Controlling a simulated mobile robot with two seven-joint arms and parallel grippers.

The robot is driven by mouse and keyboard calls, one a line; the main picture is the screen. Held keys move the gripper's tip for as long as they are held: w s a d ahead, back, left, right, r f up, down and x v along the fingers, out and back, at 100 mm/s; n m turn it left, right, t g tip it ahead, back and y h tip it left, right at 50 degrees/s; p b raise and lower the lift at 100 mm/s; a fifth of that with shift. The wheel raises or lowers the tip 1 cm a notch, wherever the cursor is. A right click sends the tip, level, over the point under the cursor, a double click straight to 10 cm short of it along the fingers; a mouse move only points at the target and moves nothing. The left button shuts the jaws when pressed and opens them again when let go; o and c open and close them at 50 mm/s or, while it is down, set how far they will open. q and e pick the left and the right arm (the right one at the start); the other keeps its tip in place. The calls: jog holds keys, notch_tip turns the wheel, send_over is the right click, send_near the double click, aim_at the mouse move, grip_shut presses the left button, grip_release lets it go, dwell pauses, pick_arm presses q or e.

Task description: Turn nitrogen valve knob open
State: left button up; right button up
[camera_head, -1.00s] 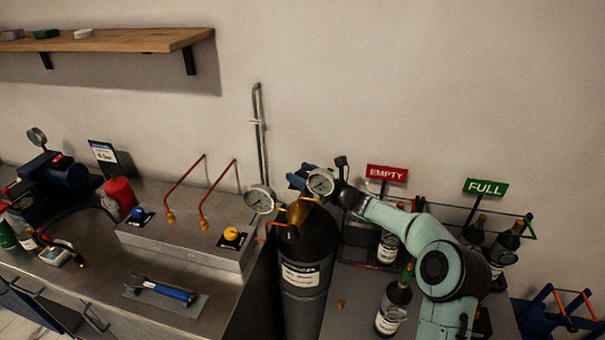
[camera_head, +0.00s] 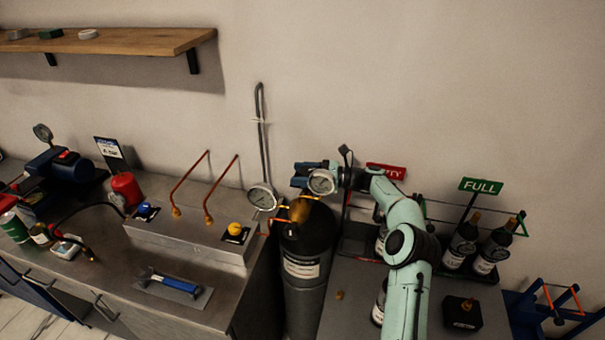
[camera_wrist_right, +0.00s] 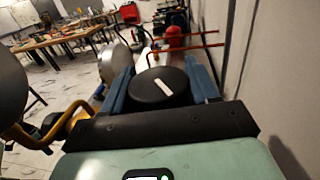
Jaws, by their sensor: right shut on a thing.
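The dark grey gas cylinder (camera_head: 305,292) stands upright between the two benches, with brass fittings at its top. A black round valve knob (camera_wrist_right: 150,92) with a white mark line shows in the right wrist view. My right gripper (camera_wrist_right: 162,82) is shut on this knob, one blue finger on each side. In the head view my right gripper (camera_head: 303,176) is at the cylinder's top, and the knob is hidden there. A round gauge (camera_head: 321,182) sits in front of the gripper. My left gripper is not in view.
A second gauge (camera_head: 262,198) is close on the left, by the wall pipe (camera_head: 262,130). A metal manifold box (camera_head: 190,238) with blue and yellow knobs is on the left bench. Bottles (camera_head: 462,243) stand at the right under the FULL sign (camera_head: 482,186).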

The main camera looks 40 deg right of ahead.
jog(key=shift+n+g+y, duration=0.4)
jog(key=shift+g, duration=0.1)
jog(key=o, duration=1)
jog(key=shift+c, duration=0.2)
